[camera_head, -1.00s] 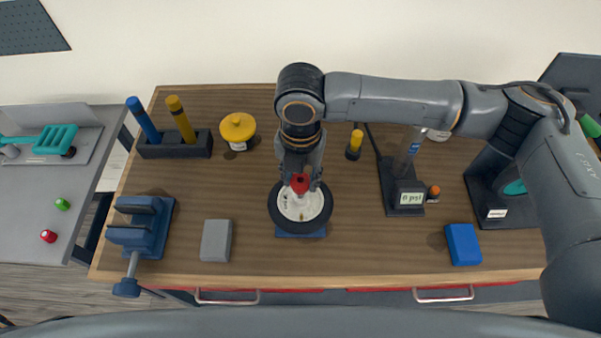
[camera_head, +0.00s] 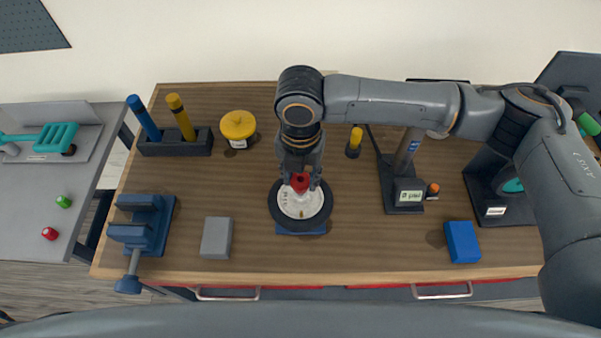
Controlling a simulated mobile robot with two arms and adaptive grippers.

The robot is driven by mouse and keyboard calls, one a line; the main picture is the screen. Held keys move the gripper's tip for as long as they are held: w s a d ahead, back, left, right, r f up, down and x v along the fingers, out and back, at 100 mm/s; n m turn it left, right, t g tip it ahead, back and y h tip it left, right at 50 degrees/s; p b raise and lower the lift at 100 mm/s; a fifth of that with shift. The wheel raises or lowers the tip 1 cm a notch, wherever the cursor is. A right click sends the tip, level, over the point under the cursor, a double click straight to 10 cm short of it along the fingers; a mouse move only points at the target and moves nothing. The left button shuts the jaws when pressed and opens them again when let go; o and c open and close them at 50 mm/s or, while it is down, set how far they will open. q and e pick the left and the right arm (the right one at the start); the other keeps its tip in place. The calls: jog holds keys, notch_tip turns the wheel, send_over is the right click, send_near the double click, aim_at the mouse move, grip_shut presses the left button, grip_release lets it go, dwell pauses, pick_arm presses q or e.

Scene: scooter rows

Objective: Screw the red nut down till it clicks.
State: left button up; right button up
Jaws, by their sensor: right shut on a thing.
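The red nut (camera_head: 300,182) is at the middle of a wheel with a black tyre (camera_head: 274,214) and a pale hub (camera_head: 302,207). The wheel lies flat on a blue stand (camera_head: 301,233) on the workbench. My right gripper (camera_head: 300,179) points down over the hub and is shut on the red nut. Its fingers hide part of the nut and the stem under it, so I cannot tell how far down the nut sits. My left gripper is not in view.
Around the wheel stand a grey block (camera_head: 216,238), a blue vise (camera_head: 143,228), a yellow-lidded jar (camera_head: 238,127), a yellow-topped tool (camera_head: 354,142), a pump with a gauge (camera_head: 409,196) and a blue box (camera_head: 462,242). The bench's front middle (camera_head: 345,255) is clear.

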jog(key=shift+p, duration=0.45)
jog(key=shift+f+b, duration=0.55)
jog(key=shift+f, duration=0.65)
jog(key=o, duration=1.1)
notch_tip(320, 180, up, 12)
dwell(0.5)
